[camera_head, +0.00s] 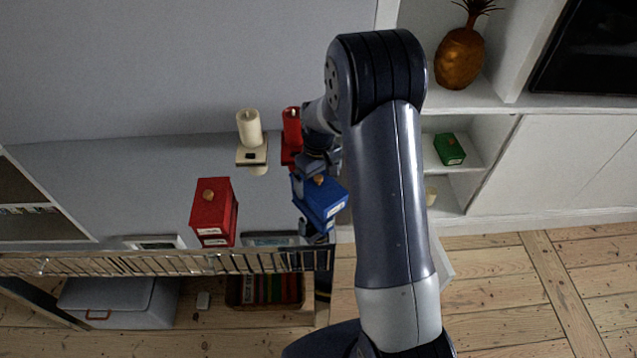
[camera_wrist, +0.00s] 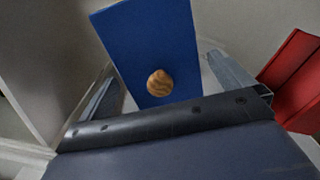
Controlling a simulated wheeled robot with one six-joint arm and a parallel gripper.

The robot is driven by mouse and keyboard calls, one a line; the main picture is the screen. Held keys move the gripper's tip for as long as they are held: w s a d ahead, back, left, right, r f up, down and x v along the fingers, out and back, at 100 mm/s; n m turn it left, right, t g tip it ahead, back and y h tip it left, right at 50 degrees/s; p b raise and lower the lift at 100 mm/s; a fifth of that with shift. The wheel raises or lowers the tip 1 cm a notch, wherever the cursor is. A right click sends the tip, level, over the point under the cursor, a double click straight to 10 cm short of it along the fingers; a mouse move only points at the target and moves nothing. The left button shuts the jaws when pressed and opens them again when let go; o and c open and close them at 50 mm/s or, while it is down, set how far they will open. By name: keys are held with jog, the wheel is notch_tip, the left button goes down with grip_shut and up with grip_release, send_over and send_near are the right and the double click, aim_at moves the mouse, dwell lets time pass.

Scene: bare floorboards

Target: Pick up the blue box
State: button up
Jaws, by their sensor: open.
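The blue box (camera_head: 325,203) has a round wooden knob on one face and a white label on its side, seen in the head view. In the wrist view the blue box (camera_wrist: 150,40) is straight ahead, its knob facing my camera. My gripper (camera_head: 312,199) is open, with one finger on each side of the box in the head view. In the wrist view my gripper (camera_wrist: 162,68) has its fingers spread left and right of the box. I cannot tell whether either finger touches it. My arm covers part of the head view.
A red box (camera_head: 212,210) stands left of the blue box; red also shows at the right in the wrist view (camera_wrist: 296,85). A cream candle (camera_head: 250,128) and a red candle (camera_head: 292,130) are close by. A green box (camera_head: 449,149) sits on a shelf. A metal rail (camera_head: 160,262) runs below.

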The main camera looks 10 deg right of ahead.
aim_at(318, 177)
jog(key=shift+c, duration=0.6)
jog(key=c, duration=0.8)
notch_tip(318, 177, up, 10)
jog(key=shift+f+b, duration=0.1)
jog(key=shift+b, duration=0.5)
jog(key=shift+a, duration=0.1)
